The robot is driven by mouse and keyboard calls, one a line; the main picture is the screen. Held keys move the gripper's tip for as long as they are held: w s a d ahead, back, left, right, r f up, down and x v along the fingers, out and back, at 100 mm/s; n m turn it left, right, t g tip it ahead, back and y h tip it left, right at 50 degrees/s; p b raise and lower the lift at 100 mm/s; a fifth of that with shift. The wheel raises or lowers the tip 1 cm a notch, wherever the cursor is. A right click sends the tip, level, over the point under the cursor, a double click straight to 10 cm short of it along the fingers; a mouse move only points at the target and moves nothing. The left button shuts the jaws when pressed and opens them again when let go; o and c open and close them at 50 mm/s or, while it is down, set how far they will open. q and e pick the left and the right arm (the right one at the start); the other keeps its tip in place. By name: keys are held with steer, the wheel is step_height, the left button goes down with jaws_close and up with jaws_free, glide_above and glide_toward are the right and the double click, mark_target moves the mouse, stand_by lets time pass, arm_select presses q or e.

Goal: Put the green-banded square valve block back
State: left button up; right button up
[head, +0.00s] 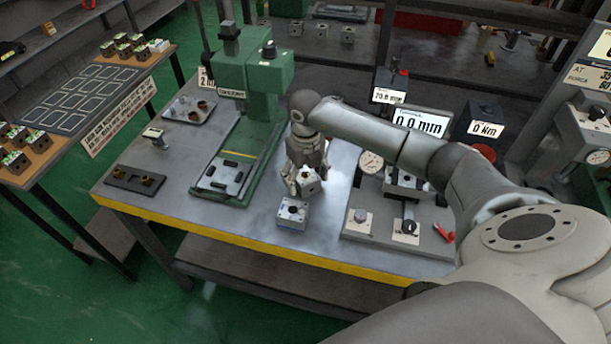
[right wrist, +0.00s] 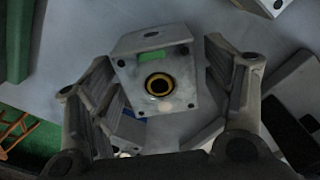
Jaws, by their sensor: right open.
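A grey metal square valve block (head: 308,184) with a green mark is between the fingers of my right gripper (head: 305,178). In the right wrist view the block (right wrist: 175,98) shows a yellow-ringed dark hole, a small dark hole and a green patch. My right gripper's fingers (right wrist: 163,95) are open, one on each side of it, with gaps visible. I cannot tell whether the block rests on the bench. A second grey square block (head: 292,214) stands on the bench just in front of the gripper. My left gripper is not in view.
The steel bench (head: 245,229) has a yellow front edge. A green press (head: 252,110) stands left of the gripper; a gauge fixture plate (head: 385,236) lies right. A dark two-hole tray (head: 135,180) is at the left. A side table (head: 112,65) holds outlined places and several banded blocks.

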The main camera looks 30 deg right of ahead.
steer(key=shift+r, duration=0.2)
step_height(320, 180, up, 12)
steer(key=b, duration=0.2)
steer(key=shift+f, duration=0.15)
stand_by(0.5)
